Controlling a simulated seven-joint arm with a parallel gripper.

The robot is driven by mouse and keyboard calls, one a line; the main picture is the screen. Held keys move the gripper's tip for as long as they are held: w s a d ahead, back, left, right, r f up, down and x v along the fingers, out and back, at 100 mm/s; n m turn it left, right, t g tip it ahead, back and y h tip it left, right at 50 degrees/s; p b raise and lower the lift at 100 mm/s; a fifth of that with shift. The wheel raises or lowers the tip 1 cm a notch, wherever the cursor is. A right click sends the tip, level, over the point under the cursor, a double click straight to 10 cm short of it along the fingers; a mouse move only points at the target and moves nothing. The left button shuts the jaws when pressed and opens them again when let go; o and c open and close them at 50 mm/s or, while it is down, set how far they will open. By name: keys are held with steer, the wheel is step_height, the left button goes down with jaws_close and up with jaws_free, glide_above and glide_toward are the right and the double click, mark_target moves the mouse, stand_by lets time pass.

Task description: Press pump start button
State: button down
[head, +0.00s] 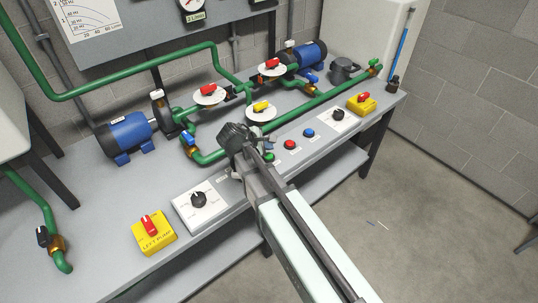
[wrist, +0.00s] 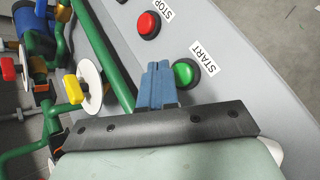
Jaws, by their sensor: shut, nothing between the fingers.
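The green start button (wrist: 187,72) sits on the sloped grey panel beside a "START" label (wrist: 204,60) in the wrist view.
A red stop button (head: 290,145) and a blue button (head: 309,132) sit to the right. Black dials (head: 198,199) and yellow switch boxes (head: 154,232) flank the buttons. Green pipes (head: 320,105) with valves and blue pumps (head: 127,134) stand behind.

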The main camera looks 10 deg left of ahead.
mark_target(267, 157)
steer(key=shift+r, duration=2.15)
